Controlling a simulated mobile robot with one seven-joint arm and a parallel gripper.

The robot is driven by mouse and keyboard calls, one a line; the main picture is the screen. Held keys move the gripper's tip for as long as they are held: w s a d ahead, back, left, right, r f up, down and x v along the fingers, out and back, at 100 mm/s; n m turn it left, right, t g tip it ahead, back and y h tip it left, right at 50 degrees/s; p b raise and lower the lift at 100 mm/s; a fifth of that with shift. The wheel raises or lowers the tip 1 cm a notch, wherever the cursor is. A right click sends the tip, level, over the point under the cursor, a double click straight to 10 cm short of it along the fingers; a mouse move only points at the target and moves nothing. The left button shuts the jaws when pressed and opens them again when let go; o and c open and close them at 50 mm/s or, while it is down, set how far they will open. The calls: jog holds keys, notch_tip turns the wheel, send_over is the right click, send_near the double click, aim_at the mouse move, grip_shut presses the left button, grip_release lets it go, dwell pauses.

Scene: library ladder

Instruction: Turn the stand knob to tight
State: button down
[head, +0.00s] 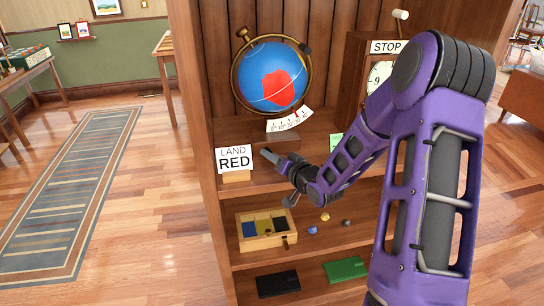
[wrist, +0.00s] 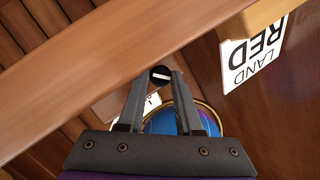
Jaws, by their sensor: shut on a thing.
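The stand knob (wrist: 161,76) is a small black disc with a white bar across its face. In the wrist view it sits between the two fingertips of my gripper (wrist: 159,82), which is shut on it. In the head view my gripper (head: 268,155) points left at the shelf, just below the globe; the knob cannot be made out there. The globe (head: 270,78), blue with a red land patch, stands in a brass ring on the shelf. A white scale card (head: 290,119) with a red mark is below it. I see no readable tight mark.
A "LAND RED" card (head: 234,159) stands left of my gripper. A clock (head: 378,76) under a "STOP" sign (head: 387,47) is to the right. On the shelf below are a wooden tray (head: 242,244) and small loose pieces. The shelf edge (wrist: 110,60) crosses the wrist view.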

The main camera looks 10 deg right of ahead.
jog(key=shift+r, duration=0.1)
jog(key=c, duration=0.6)
grip_release()
